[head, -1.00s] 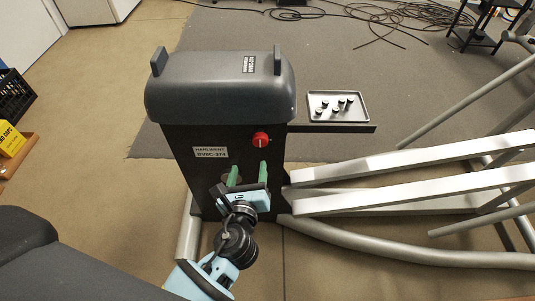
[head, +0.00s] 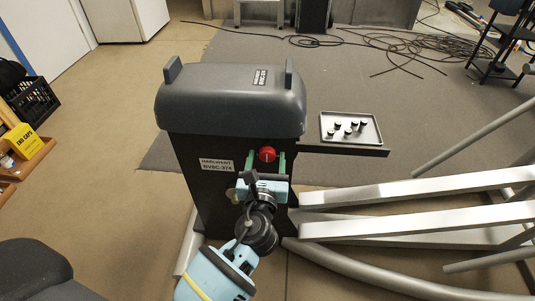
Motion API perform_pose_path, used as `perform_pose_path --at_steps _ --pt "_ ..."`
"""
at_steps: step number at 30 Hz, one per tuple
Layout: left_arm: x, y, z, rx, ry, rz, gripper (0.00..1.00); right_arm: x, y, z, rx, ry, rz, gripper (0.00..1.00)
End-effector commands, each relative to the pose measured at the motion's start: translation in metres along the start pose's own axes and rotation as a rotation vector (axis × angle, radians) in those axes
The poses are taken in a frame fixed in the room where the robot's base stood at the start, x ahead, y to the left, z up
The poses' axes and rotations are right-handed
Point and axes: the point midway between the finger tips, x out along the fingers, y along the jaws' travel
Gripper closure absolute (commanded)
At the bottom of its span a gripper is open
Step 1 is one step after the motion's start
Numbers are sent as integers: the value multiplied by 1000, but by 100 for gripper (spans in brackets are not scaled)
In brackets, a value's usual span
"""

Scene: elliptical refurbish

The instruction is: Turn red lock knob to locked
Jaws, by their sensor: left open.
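The red lock knob (head: 267,154) is on the upper right of the dark front panel (head: 215,200) of the machine, with a light mark on its face. My left gripper (head: 265,160) is open, its two green fingers pointing up at the panel. One finger is on each side of the knob's lower part in the picture. I cannot tell whether they touch it. My right gripper is not in view.
A small tray (head: 372,141) with several dark pegs sits on a shelf right of the machine. Grey metal rails (head: 400,190) extend to the right. A yellow box (head: 27,142) and a black crate (head: 32,103) stand at left. Cables (head: 400,50) lie on the floor behind.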

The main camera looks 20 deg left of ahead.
Motion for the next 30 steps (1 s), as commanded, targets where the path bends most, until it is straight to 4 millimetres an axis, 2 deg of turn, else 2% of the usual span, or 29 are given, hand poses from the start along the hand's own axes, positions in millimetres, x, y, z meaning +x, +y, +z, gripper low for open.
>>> perform_pose_path --at_steps 6,17,26,27,30 --pt "22 0 -1 -1 0 0 41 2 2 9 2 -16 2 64" --pt "26 0 0 -1 1 0 43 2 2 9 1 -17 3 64" --pt "25 0 0 -1 1 0 82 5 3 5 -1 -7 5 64" --pt "25 0 0 -1 1 0 85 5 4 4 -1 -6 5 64" --pt "25 0 0 -4 1 0 85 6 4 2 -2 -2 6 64"
